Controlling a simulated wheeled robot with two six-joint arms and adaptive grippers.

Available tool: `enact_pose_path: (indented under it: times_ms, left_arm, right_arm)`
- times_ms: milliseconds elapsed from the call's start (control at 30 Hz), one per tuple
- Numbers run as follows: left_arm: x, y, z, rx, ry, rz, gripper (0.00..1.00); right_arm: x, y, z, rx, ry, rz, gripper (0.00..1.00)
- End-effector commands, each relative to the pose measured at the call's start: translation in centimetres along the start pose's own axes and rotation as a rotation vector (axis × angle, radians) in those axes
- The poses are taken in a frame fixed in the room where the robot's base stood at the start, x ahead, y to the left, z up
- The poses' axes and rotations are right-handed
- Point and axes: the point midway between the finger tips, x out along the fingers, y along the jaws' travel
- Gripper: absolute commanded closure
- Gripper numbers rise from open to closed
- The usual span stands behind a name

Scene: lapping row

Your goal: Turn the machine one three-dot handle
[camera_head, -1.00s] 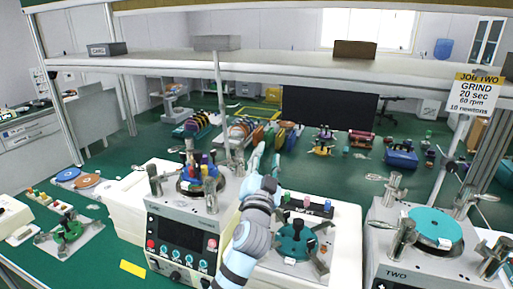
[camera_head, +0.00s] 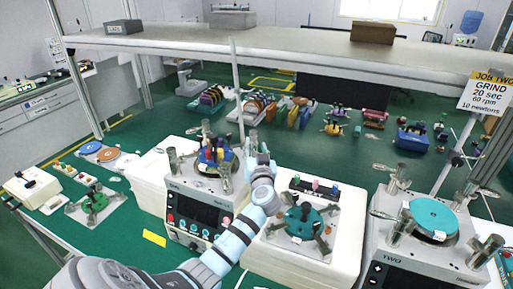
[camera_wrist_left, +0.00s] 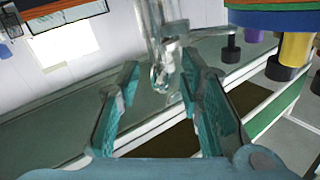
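Machine one (camera_head: 196,212), the grey box with a dark screen, stands left of centre in the head view. Metal handles on posts surround its top, one at its left (camera_head: 173,160) and one at its front right (camera_head: 225,172). I cannot make out dots on any of them. My left gripper (camera_head: 253,143) is at the machine's right rear side. In the left wrist view its two teal fingers (camera_wrist_left: 160,88) are apart, with a shiny metal handle (camera_wrist_left: 161,65) between or just beyond their tips. Contact cannot be told. My right gripper is not in view.
Coloured pieces sit on the machine's round plate (camera_head: 208,168). Machine two (camera_head: 415,255) is farther right. A shelf (camera_head: 300,50) spans behind, with an upright post near the gripper.

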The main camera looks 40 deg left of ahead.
Motion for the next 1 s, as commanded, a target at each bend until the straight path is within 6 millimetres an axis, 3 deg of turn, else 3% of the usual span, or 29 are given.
enact_pose_path:
  times_ms: [267, 467, 833, 1000]
  left_arm:
    - [0.2, 0.0, 0.0, 0.000, 0.000, 0.000, 0.68]
    - [0.2, 0.0, 0.0, 0.000, 0.000, 0.001, 1.00]
    - [0.2, 0.1, 0.1, -0.001, 0.000, -0.002, 1.00]
    - [0.3, 0.4, 0.2, -0.003, -0.003, -0.031, 1.00]
  right_arm:
    - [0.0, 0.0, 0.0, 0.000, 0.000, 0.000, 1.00]
    - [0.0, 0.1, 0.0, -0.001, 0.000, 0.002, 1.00]
    - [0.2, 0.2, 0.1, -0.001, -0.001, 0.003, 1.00]
    - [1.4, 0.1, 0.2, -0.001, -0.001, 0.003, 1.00]
